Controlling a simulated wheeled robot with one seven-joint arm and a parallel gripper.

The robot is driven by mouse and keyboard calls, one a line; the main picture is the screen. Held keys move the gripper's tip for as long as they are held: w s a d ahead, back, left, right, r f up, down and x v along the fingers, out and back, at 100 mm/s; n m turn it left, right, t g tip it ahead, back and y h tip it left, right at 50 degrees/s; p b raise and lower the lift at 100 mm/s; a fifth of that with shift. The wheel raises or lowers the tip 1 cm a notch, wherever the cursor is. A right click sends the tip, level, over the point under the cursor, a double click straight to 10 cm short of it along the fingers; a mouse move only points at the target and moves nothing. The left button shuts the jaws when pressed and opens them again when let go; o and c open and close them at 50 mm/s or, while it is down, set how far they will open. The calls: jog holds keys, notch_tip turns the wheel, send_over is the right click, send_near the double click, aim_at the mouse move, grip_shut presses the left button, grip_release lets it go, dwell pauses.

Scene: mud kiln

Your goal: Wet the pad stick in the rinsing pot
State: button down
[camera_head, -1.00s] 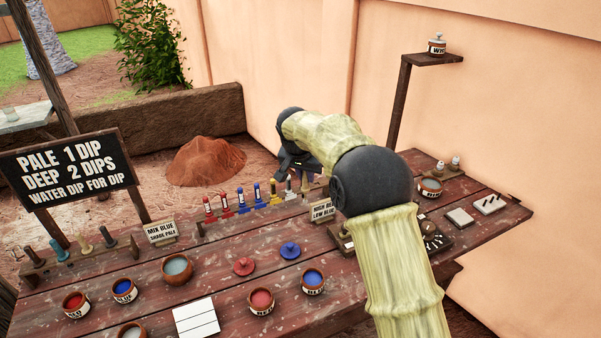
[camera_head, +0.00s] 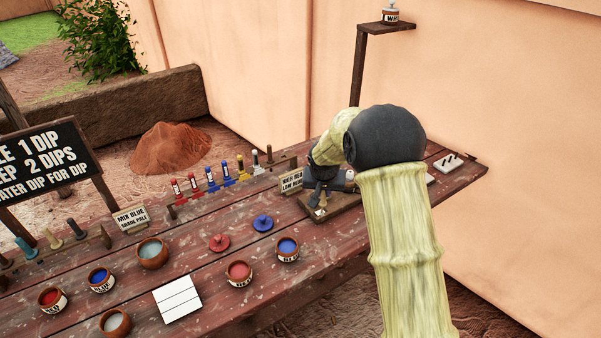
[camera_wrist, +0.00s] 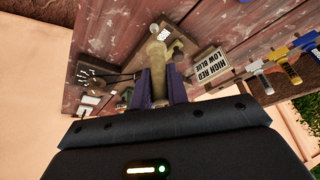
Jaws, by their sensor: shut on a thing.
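My gripper (camera_head: 318,200) is low over a wooden tray (camera_head: 345,203) at the right part of the table, beside the "HIGH RED LOW BLUE" sign. In the wrist view my gripper (camera_wrist: 157,76) is shut on a khaki stick (camera_wrist: 156,52), which I take for the pad stick. A pale round piece shows by its far end; I cannot tell whether they touch. Two clay pots hold pale liquid: a larger one (camera_head: 152,254) at left centre and one (camera_head: 115,322) at the front edge. Neither shows a label, so I cannot tell which is the rinsing pot.
Red and blue paint pots, including a blue one (camera_head: 287,249), stand along the front, with red and blue lids (camera_head: 263,222) behind. A white tile (camera_head: 177,297) lies between pots. Several coloured-handled tools (camera_head: 211,178) stand in a back row. Signs (camera_head: 132,219) rise above the table.

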jog(key=s+d+f, duration=0.9)
jog(key=s+d, duration=0.1)
jog(key=d, duration=0.3)
jog(key=s+d+f+b, duration=0.2)
jog(key=s+f+b, duration=0.1)
jog(key=f+b, duration=0.6)
jog(key=shift+f+b, duration=0.35)
jog(key=shift+b, duration=0.15)
jog(key=shift+d, duration=0.1)
jog(key=shift+w, duration=0.1)
